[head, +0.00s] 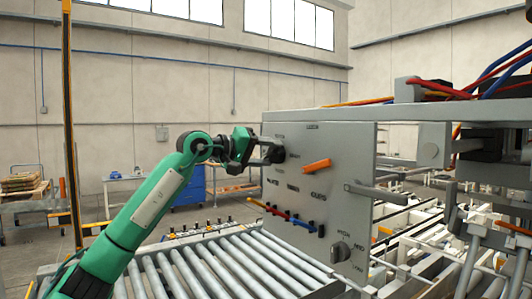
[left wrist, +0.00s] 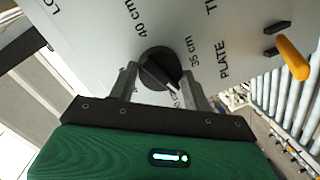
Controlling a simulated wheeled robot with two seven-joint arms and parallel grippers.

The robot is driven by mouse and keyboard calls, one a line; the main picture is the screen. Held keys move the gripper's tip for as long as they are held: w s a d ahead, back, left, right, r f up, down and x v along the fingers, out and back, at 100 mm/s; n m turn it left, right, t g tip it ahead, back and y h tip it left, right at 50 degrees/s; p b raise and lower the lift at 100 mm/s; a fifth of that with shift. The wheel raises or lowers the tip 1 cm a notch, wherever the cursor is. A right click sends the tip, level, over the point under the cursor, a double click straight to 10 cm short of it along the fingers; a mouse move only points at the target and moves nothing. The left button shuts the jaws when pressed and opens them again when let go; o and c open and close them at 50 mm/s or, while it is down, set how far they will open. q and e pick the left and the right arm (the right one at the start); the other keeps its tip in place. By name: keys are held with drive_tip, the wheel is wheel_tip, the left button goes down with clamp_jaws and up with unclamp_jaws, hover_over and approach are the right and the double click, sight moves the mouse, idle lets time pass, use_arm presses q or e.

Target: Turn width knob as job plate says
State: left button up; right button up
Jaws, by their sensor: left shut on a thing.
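The grey control panel (head: 330,210) stands right of centre in the head view. My left gripper (head: 272,152) is at its upper left and shut on a round black knob (left wrist: 158,66). In the left wrist view, the knob sits between the two fingers, with a pale pointer mark toward the lower right. The labels "40 cm" and "35 cm" stand around it, and another label below is partly hidden by the fingers. In the head view the gripper mostly covers this knob. No job plate text is readable. My right gripper is not in view.
Below are coloured levers (head: 286,214) and another dark knob (head: 340,251). A roller conveyor (head: 215,270) runs beneath. Machine frames fill the right.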

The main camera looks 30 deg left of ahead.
use_arm(q)
drive_tip(key=shift+r+m+y, duration=0.1)
drive_tip(key=shift+m+y, duration=0.4)
drive_tip(key=shift+m, duration=1.4)
drive_tip(key=o, duration=0.9)
drive_tip(key=shift+d, duration=0.1)
drive_tip(key=shift+o, duration=0.2)
drive_tip(key=b+v, duration=0.4)
drive_tip(key=v, duration=0.9)
drive_tip(key=shift+s+f+b, duration=0.2)
drive_tip(key=shift+s+b, duration=0.1)
drive_tip(key=shift+s, duration=0.1)
